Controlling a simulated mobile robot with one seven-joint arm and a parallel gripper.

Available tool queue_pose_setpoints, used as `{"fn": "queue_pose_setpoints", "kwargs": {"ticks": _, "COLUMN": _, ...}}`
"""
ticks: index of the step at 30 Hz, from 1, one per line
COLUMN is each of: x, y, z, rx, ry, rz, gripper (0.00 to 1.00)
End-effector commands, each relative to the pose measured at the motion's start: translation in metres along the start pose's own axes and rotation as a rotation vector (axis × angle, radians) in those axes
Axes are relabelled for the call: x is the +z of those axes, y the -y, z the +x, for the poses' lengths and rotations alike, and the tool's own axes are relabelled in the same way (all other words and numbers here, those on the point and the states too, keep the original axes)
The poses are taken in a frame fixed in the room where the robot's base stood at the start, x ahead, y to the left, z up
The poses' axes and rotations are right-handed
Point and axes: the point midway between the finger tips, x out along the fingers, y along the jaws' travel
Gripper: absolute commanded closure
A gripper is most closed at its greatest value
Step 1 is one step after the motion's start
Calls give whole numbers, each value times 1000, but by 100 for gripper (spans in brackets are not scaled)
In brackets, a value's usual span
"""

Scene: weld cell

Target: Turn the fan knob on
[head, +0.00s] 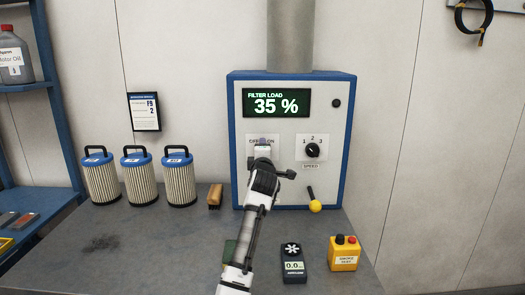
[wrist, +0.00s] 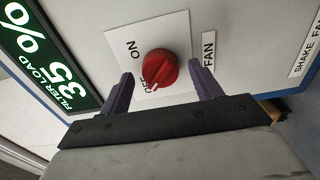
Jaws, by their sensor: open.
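The box has a FILTER LOAD 35 % display (head: 276,103), a black speed knob (head: 312,150) and a yellow-ended lever (head: 315,206). Three filter cartridges (head: 140,180) and a brush (head: 215,196) stand left. An airflow meter (head: 292,262) and a yellow smoke-test box (head: 344,256) are front right.

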Motion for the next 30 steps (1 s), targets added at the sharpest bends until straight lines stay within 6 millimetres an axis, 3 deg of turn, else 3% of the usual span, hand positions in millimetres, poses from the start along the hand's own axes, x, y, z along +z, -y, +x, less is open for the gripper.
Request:
{"fn": "queue_pose_setpoints", "kwargs": {"ticks": 12, "x": 0, "y": 1, "z": 6, "rx": 0, "ry": 0, "rz": 0, "gripper": 36}}
{"fn": "queue_pose_setpoints", "kwargs": {"ticks": 23, "x": 0, "y": 1, "z": 6, "rx": -1, "ry": 0, "rz": 0, "gripper": 81}}
{"fn": "queue_pose_setpoints", "kwargs": {"ticks": 30, "x": 1, "y": 2, "z": 6, "rx": -1, "ry": 1, "rz": 20, "gripper": 81}}
